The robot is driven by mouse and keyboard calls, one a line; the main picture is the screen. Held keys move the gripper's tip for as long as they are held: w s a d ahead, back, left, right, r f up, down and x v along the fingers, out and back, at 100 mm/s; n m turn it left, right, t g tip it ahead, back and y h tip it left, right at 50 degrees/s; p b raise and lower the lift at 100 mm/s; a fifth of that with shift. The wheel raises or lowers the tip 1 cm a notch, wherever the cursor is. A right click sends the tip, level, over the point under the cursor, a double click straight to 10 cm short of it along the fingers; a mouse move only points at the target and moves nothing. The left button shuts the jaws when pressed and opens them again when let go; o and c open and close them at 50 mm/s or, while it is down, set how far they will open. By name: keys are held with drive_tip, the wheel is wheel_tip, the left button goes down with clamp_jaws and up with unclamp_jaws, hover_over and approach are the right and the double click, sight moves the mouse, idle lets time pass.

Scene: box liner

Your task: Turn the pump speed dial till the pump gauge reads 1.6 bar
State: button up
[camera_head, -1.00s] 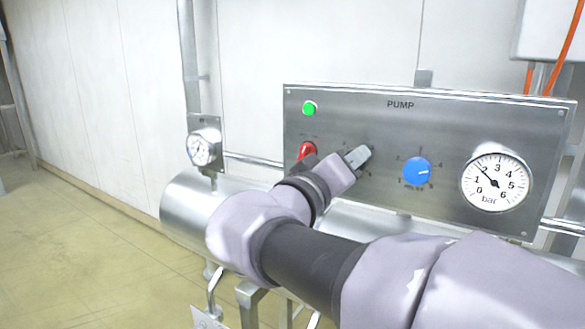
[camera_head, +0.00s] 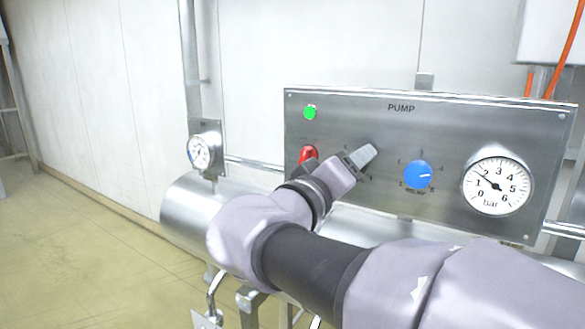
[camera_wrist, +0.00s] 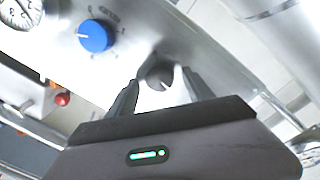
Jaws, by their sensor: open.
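The steel PUMP panel (camera_head: 345,112) carries a blue dial (camera_head: 417,175), whose white pointer mark points right in the head view. The blue dial shows also in the wrist view (camera_wrist: 95,36). The pump gauge (camera_head: 497,186) is right of it, its needle near the 2 mark. My gripper (camera_head: 369,152) is in front of the panel, left of the blue dial. In the wrist view, its open fingers (camera_wrist: 160,92) stand either side of a dark grey knob (camera_wrist: 160,73). I cannot tell whether they touch it. The head view hides this knob, and the dial labels are too small to read.
A green lamp (camera_head: 310,112) and a red control (camera_head: 308,153) sit on the panel's left part. A second gauge (camera_head: 204,151) stands further left above a steel tank (camera_head: 185,208).

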drive_tip(key=p+v, duration=0.3)
drive_tip(key=v, duration=1.4)
drive_tip(key=shift+s, duration=0.2)
drive_tip(key=shift+f, duration=0.1)
